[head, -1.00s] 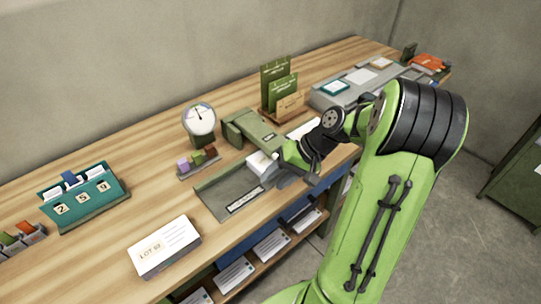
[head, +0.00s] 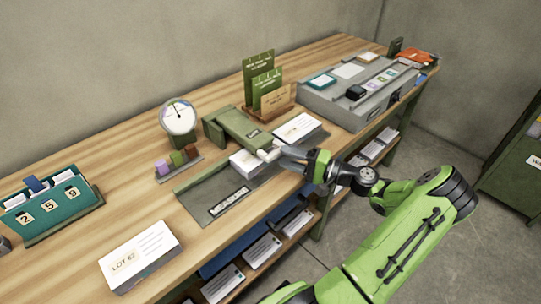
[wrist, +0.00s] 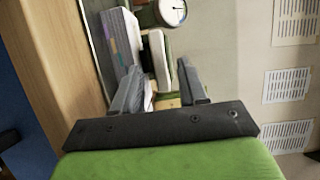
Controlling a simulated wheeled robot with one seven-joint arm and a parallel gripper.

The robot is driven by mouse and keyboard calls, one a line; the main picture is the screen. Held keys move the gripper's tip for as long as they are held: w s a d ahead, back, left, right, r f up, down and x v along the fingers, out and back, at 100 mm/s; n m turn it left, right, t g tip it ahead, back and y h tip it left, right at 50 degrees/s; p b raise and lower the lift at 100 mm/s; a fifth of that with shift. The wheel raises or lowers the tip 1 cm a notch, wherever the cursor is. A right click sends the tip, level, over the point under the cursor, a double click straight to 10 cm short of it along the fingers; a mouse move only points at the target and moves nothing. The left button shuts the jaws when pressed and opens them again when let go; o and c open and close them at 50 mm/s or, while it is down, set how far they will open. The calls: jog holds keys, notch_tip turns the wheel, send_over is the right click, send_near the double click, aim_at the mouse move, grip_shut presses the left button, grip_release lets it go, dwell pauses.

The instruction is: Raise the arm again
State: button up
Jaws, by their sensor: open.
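My gripper (head: 288,156) is at the front edge of the workbench, at the right end of the dark grey tray marked MEASURE (head: 205,198). Its grey fingers point left toward a white card stack (head: 246,162) under the green press arm (head: 238,124). In the wrist view my gripper (wrist: 158,67) has its two fingers apart. A pale-ended part of the green device (wrist: 158,60) shows between and beyond the fingertips. The card stack (wrist: 121,38) shows beyond the left finger. The head view does not clearly show whether the fingers touch anything.
A dial gauge (head: 178,117) and small coloured blocks (head: 178,160) stand left of the press. A green card rack (head: 262,85), a second card stack (head: 298,127) and a grey console (head: 350,98) are behind and right. A LOT box (head: 140,255) lies front left.

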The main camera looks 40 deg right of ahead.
aim_at(279, 155)
jog(key=b+x, duration=0.1)
jog(key=x, duration=0.5)
grip_shut()
